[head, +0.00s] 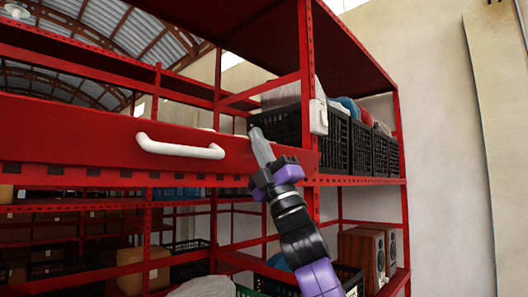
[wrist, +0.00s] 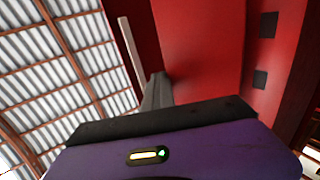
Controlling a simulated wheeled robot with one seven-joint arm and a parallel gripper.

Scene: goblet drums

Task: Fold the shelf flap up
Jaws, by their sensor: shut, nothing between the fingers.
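The shelf flap (head: 70,135) is a long red panel across the left and middle of the head view, its broad face towards me. A white bar handle (head: 180,147) is fixed on it. The flap's exact tilt is hard to judge. My gripper (head: 257,136) is shut and empty, in front of the flap's right end, right of the handle. Whether its tips touch the panel, I cannot tell. In the wrist view, my gripper (wrist: 157,84) points along the red panel (wrist: 200,45), with the white handle (wrist: 131,50) up and left of the tips.
A white fitting (head: 318,116) sits on the red rack post just right of my gripper. Black crates (head: 362,145) fill the shelf behind it. Wooden speakers (head: 362,260) stand on a lower shelf. A pale wall (head: 440,150) is at the right.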

